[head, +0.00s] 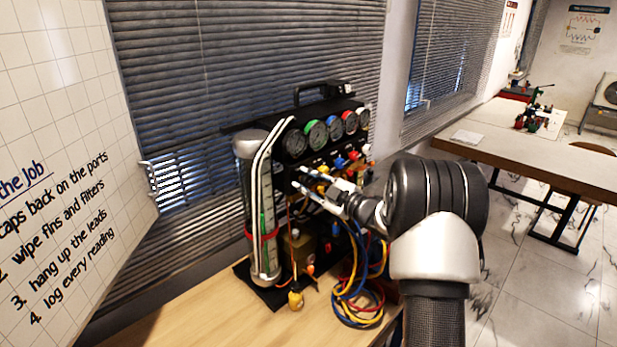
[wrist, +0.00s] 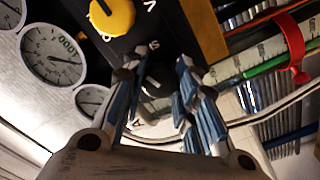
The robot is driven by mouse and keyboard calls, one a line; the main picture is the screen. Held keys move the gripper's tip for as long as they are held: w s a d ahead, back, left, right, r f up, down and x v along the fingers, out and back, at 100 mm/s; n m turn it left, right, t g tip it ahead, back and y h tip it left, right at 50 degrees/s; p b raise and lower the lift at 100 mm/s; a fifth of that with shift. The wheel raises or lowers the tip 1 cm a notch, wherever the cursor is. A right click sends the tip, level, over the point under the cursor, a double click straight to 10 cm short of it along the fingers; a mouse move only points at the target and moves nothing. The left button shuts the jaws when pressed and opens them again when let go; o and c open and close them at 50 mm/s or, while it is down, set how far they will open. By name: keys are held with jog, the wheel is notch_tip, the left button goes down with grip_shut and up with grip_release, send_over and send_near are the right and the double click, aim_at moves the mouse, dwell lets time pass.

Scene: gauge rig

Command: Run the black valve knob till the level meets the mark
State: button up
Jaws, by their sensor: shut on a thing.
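My gripper (head: 302,178) reaches the front of the gauge rig from the right. In the wrist view my gripper (wrist: 156,78) has its blue-padded fingers on either side of the black valve knob (wrist: 156,82), shut on it. The knob is not clear in the head view, where the fingers cover that spot. The clear level tube (head: 248,190) stands at the rig's left. A thin green column (head: 264,224) shows in its sight glass, and a red band (head: 262,237) wraps around it. The green column (wrist: 264,63) and red band (wrist: 290,48) also show in the wrist view; the green end appears slightly past the band.
Several round gauges (head: 317,135) line the rig's top, with coloured knobs below. A yellow knob (wrist: 112,16) is close to my fingers. Coiled hoses (head: 352,300) hang over the bench (head: 215,318). A whiteboard (head: 60,130) stands at left.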

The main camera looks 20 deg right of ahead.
jog(key=m+p, duration=0.1)
jog(key=m, duration=0.2)
jog(key=shift+p, duration=0.4)
jog(key=shift+m, duration=0.5)
jog(key=o, duration=1.1)
jog(key=v, duration=1.2)
